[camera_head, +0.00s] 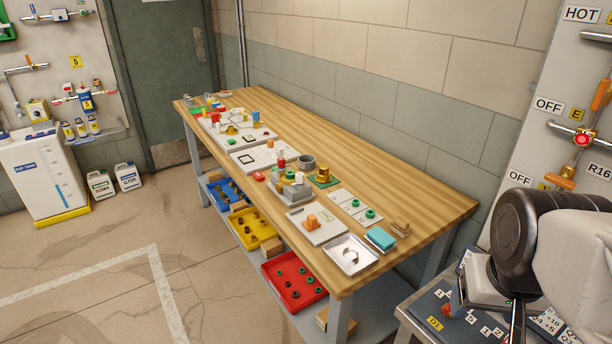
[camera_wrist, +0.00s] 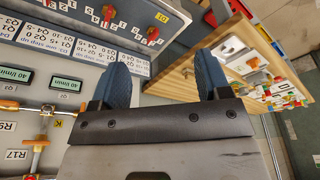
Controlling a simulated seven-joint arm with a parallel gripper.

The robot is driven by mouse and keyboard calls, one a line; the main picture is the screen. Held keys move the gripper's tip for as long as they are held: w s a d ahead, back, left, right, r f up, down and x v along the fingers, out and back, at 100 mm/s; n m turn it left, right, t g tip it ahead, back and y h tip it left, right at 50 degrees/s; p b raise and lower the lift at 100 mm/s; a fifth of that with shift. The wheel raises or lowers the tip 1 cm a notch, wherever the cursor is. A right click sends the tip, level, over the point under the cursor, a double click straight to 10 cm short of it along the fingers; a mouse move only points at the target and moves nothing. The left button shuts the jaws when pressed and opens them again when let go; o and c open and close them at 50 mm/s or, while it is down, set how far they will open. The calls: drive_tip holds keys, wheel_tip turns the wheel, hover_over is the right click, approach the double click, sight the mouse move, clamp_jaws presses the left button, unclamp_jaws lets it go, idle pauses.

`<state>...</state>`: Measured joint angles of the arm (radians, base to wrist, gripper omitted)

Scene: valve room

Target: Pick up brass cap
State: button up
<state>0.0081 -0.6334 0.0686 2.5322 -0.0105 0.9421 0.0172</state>
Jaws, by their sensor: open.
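A brass-coloured round piece (camera_head: 323,174), which looks like the brass cap, sits on a small green base on the wooden workbench (camera_head: 420,205), right of a grey cup-like part. It is too small to make out in detail. I cannot pick it out in the wrist view. My gripper (camera_wrist: 162,62) shows in the wrist view with its two dark blue fingers wide apart and nothing between them. In the head view my arm is at the right edge, well away from the brass piece, and its fingers cannot be made out.
Near the brass piece are the grey cup-like part (camera_head: 306,162), a metal tray (camera_head: 350,255) and a turquoise block (camera_head: 380,238). A red bin (camera_head: 295,281) and a yellow bin (camera_head: 254,229) sit on the shelf below. A labelled valve panel (camera_head: 575,130) stands at right. The bench's back strip is mostly clear.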

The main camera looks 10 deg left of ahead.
drive_tip(key=shift+o, duration=0.9)
